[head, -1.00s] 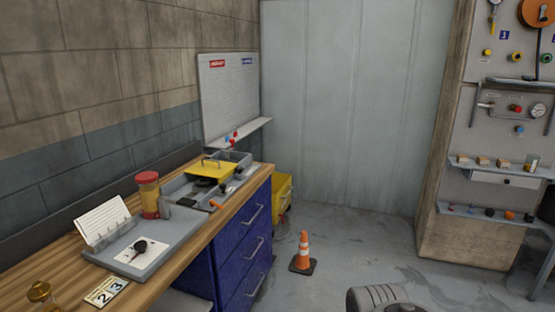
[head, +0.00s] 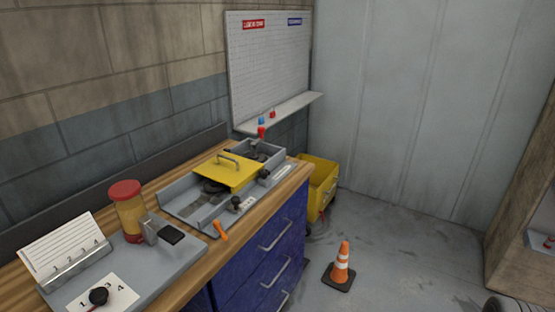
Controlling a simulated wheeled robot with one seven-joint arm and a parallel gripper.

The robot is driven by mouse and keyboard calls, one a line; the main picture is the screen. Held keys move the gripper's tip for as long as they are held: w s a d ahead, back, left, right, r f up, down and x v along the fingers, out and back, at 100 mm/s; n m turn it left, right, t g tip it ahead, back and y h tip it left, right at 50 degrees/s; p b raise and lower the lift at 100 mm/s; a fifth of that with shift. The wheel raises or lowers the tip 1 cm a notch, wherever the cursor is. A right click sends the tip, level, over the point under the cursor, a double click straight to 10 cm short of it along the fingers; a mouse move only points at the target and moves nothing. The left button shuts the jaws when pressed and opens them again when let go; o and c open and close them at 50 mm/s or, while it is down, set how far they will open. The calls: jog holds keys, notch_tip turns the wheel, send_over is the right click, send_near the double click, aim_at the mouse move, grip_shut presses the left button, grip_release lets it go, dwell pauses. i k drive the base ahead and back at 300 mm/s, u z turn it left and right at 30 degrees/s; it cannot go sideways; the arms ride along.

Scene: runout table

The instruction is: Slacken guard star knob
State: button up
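A yellow guard plate (head: 230,177) with an arched handle lies across a grey metal fixture (head: 174,211) on the bench. A small black knob (head: 236,202) stands at the fixture's front side, and another black knob (head: 264,174) sits further right along it. Both are too small to tell which is the star knob or how tight it is. An orange lever (head: 221,230) juts from the front near corner. My gripper is not in view.
A grey tray (head: 180,262) nearer on the wooden bench (head: 150,185) holds a card stand (head: 68,250), a red-capped jar (head: 128,212) and a black dial (head: 98,296) on a numbered card. A traffic cone (head: 342,265) and yellow bin (head: 320,188) stand on the floor, with free room to the right.

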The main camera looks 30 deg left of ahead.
aim_at(264, 173)
jog(key=u, duration=0.4)
jog(key=i, duration=1)
jog(key=u, duration=0.95)
jog(key=i, duration=0.4)
jog(key=u, duration=0.25)
